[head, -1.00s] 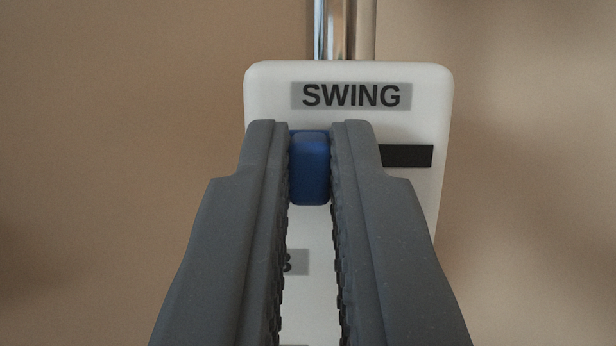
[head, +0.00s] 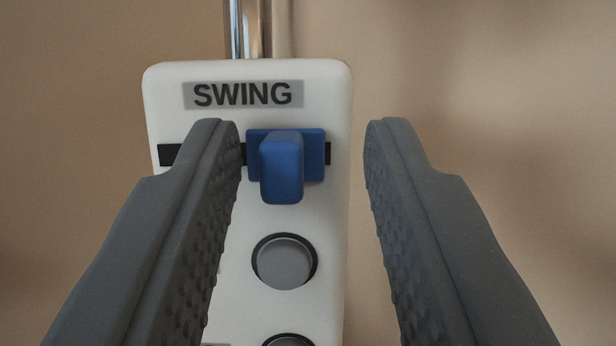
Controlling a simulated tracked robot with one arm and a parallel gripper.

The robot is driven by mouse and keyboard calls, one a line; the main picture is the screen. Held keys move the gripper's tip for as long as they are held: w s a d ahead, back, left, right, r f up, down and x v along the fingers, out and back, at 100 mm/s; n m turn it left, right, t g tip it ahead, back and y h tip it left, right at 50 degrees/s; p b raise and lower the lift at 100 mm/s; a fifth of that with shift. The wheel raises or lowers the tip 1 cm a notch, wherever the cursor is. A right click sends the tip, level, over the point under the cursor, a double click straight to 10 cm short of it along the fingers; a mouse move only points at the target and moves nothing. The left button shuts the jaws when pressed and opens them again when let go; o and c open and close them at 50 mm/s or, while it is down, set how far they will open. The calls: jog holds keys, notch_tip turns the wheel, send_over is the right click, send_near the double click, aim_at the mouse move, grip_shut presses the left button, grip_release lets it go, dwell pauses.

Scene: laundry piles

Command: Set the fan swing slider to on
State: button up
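The blue swing slider (head: 283,168) sits in a black horizontal slot (head: 169,154) under the "SWING" label (head: 243,94) on a white control panel (head: 318,105). The slider is toward the right end of the slot; more of the slot shows on its left than on its right. My gripper (head: 303,140) is open, its dark grey fingers apart on either side of the slider. The left finger is close to the slider and covers part of the slot. The right finger stands well clear, to the right of the panel. Nothing is held.
A round grey button (head: 285,262) is below the slider, and another (head: 289,341) is partly cut off at the bottom edge. A shiny metal pole (head: 249,30) rises behind the panel. The plain tan wall (head: 480,80) has free room around it.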

jog(key=shift+s, duration=0.1)
jog(key=p+v, duration=0.2)
jog(key=v, duration=1.1)
jog(key=shift+s, duration=0.25)
dwell(0.3)
jog(key=s+d+r+g+h+p, duration=0.15)
jog(key=s+r, duration=0.25)
jog(key=r, duration=0.9)
jog(key=s+d+r+g+h+p, duration=0.15)
jog(key=s+r, duration=0.25)
jog(key=r, duration=0.9)
jog(key=s+r+g, duration=0.1)
jog(key=s+r, duration=0.4)
jog(key=s, duration=0.3)
jog(key=s+r+g+p, duration=0.1)
jog(key=s+r, duration=0.4)
jog(key=s, duration=0.3)
jog(key=s+r+m+g+y, duration=0.1)
jog(key=s+r+g, duration=0.1)
jog(key=s+r, duration=0.3)
jog(key=v, duration=0.3)
jog(key=shift+s+d+f+p, duration=0.2)
jog(key=shift+s+p, duration=0.1)
jog(key=shift+s, duration=0.15)
dwell(0.6)
